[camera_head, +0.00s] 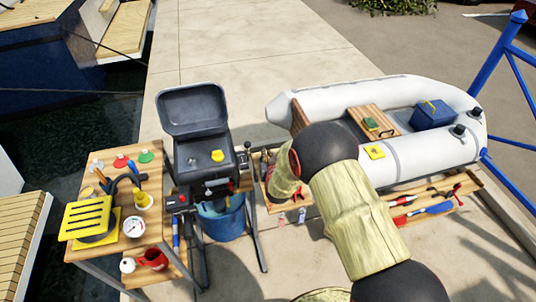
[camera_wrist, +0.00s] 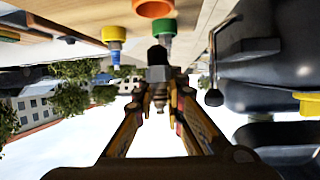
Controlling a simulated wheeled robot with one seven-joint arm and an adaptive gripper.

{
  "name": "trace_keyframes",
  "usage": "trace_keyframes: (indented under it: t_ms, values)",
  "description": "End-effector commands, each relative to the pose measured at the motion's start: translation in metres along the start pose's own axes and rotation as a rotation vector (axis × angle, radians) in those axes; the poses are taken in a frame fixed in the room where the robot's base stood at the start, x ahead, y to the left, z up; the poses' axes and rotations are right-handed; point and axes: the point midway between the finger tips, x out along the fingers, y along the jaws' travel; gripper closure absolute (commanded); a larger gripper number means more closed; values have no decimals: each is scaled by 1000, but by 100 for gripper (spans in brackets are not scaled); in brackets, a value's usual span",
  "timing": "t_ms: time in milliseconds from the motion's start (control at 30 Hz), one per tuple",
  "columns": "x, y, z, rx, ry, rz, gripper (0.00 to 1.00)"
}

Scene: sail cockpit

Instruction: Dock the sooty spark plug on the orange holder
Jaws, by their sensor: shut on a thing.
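The wrist view looks upside down, with sky at the bottom. In it my gripper (camera_wrist: 160,92) is shut on the dark, sooty spark plug (camera_wrist: 157,70), held between the fingertips. The orange holder (camera_wrist: 153,8) shows at the top edge, partly cut off, apart from the plug. A green holder (camera_wrist: 164,26) is just behind the plug, with part of a plug visible at it. A yellow holder (camera_wrist: 112,33) to the left has a blue-and-white plug (camera_wrist: 115,50) on it. In the head view my arm hides the gripper and the held plug.
A wooden table (camera_head: 110,235) with small items is at the left. A white dinghy (camera_head: 425,155) lies at the right.

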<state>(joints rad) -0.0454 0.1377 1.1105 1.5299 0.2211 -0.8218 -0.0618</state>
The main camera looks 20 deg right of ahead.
Motion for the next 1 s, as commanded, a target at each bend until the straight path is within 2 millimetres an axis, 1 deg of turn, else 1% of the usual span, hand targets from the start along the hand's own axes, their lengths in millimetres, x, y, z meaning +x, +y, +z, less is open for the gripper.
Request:
trace_keyframes:
  t_ms: [33,100,200,333,467,1000]
  values:
    - [3,0,8,0,-1,0,100]
    - [6,0,15,0,-1,0,100]
    - [10,1,24,0,-2,0,100]
    - [13,1,32,0,-1,0,100]
    - [14,1,35,0,0,0,100]
    - [14,1,34,0,0,0,100]
